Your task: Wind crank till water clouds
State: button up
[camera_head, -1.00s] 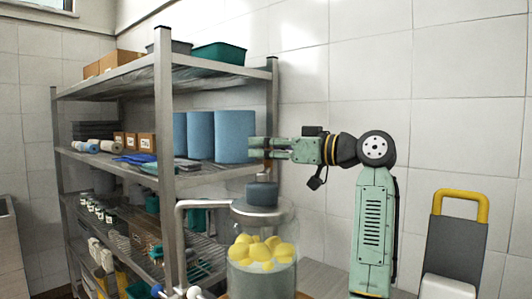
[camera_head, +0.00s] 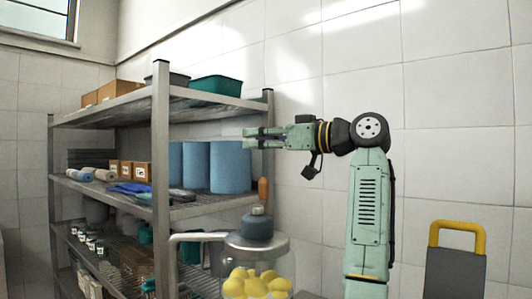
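A clear drum (camera_head: 288,262) stands at the lower middle, cut off by the bottom edge. Several yellow lumps (camera_head: 255,284) like potatoes lie inside. No clouding of water can be made out. A metal lid (camera_head: 257,244) carries a dark grey hub (camera_head: 257,228), and a wooden crank handle (camera_head: 263,190) stands upright above it. A bent metal pipe (camera_head: 200,237) runs left from the lid and down. My gripper (camera_head: 250,138) points left, above and slightly left of the handle, apart from it. A gap shows between its two fingers, and it holds nothing visible.
A metal rack (camera_head: 161,150) stands left with boxes, rolls and trays. Blue cylinders (camera_head: 230,167) on its middle shelf sit behind my gripper. A grey panel with a yellow handle (camera_head: 457,225) stands at lower right. The tiled wall (camera_head: 450,110) is behind.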

aim_at(261, 194)
jog(key=s+a+m+b, duration=0.1)
jog(key=s+m+t+h+b, duration=0.1)
jog(key=s+a+r+m+t+b, duration=0.1)
jog(key=shift+s+a, duration=0.35)
jog(key=c, duration=0.4)
jog(key=s+d+m+t+h+b, duration=0.1)
jog(key=m, duration=0.1)
jog(key=s+d+m+t+h+b, duration=0.1)
jog(key=m+t, duration=0.1)
jog(key=m, duration=0.1)
jog(key=s+d+m+t+h+b, duration=0.1)
jog(key=s+d+m+t, duration=0.1)
jog(key=m, duration=0.1)
jog(key=shift+s+d+b, duration=0.1)
jog(key=shift+b, duration=0.3)
grip_shut()
jog(key=s+d+f+m+t+h+b, duration=0.1)
jog(key=d+f+m+h+b, duration=0.15)
jog(key=d+f+m, duration=0.4)
jog(key=s+d+f+m+t+h+b, duration=0.15)
jog(key=d+f+m+h, duration=0.25)
jog(key=f+m, duration=0.5)
jog(key=w+a+r+m+p, duration=0.1)
jog(key=w+a+p, duration=0.3)
jog(key=w, duration=0.5)
jog(key=shift+a+r+m+p, duration=0.35)
jog(key=shift+a+r, duration=0.45)
jog(key=shift+a, duration=0.6)
